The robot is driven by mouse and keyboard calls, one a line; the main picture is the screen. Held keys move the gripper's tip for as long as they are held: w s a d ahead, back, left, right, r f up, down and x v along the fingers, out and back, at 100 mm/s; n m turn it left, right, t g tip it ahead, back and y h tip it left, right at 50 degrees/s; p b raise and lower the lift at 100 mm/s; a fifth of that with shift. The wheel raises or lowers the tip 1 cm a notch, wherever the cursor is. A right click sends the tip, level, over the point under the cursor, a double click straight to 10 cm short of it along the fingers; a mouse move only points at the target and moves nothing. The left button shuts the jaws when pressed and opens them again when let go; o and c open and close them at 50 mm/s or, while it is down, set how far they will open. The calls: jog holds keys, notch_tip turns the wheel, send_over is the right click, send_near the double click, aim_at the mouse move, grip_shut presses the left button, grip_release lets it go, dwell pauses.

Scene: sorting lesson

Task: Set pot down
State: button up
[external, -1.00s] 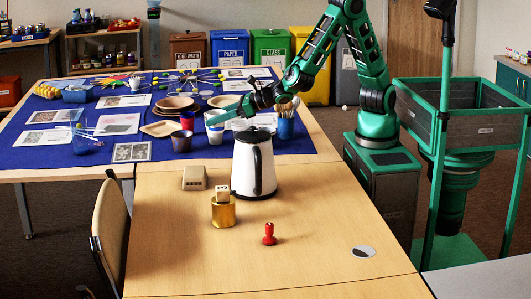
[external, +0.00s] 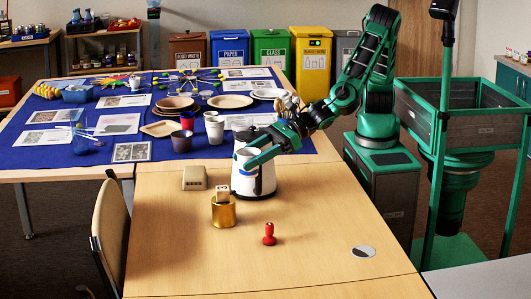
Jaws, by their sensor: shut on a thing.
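The green fingers and wrist hide most of the handle and part of the lid. The pot's base appears to rest on the table. The exact grip point is hard to make out.
A gold container (external: 224,213) with a pale block in it stands just in front left of the pot. A beige box (external: 195,178) is at its left, a red stamp (external: 269,235) in front. Cups and plates crowd the blue cloth (external: 60,152) behind. The table's front right is mostly clear.

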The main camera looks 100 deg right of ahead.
jog(key=s+a+f+n+g+y, duration=0.2)
jog(key=s+a+f+n+y, duration=0.1)
jog(key=s+a, duration=1.3)
jog(key=s+a+f+n+g+y, duration=0.1)
jog(key=s+a+f+n+y, duration=0.25)
jog(key=s+a, duration=1.2)
jog(key=shift+m+h, duration=0.35)
jog(key=w+d+f, duration=0.1)
jog(key=w+f, duration=0.1)
jog(key=w+d+f, duration=0.4)
jog(key=w, duration=0.1)
jog(key=shift+f, duration=0.2)
jog(key=shift+w+f, duration=0.1)
jog(key=shift+f, duration=1.9)
jog(key=shift+f, duration=0.1)
jog(key=o, duration=1)
